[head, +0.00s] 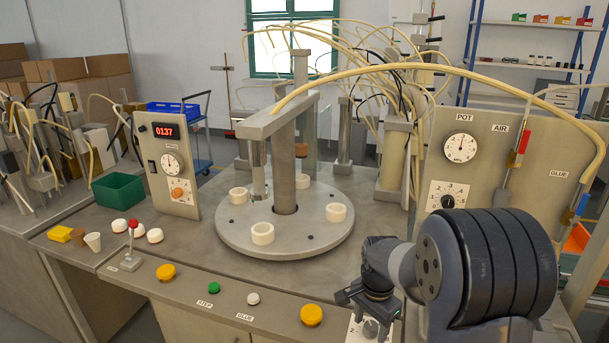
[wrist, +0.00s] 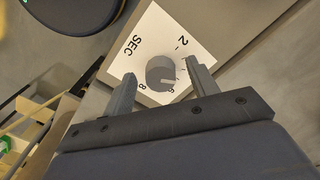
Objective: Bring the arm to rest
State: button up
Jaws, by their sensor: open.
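My arm reaches in from the lower right of the head view. My gripper (head: 364,306) is open and empty, pointing down near the front edge of the bench. In the wrist view my gripper (wrist: 159,68) has one finger on each side of a grey dial knob (wrist: 162,74) on a white plate (wrist: 190,28) marked SEC. I cannot tell whether the fingers are level with the knob or short of it; I see no clear contact. In the head view the knob (head: 371,328) shows just below my gripper, partly cut off.
A round turntable (head: 285,240) with white rings stands behind my gripper. Yellow (head: 312,314), white and green buttons line the bench front. The POT/AIR/GLUE panel (head: 500,170) with gauge and hoses stands behind my arm. A red-knobbed lever (head: 132,240) is at left.

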jog(key=shift+m, duration=1.3)
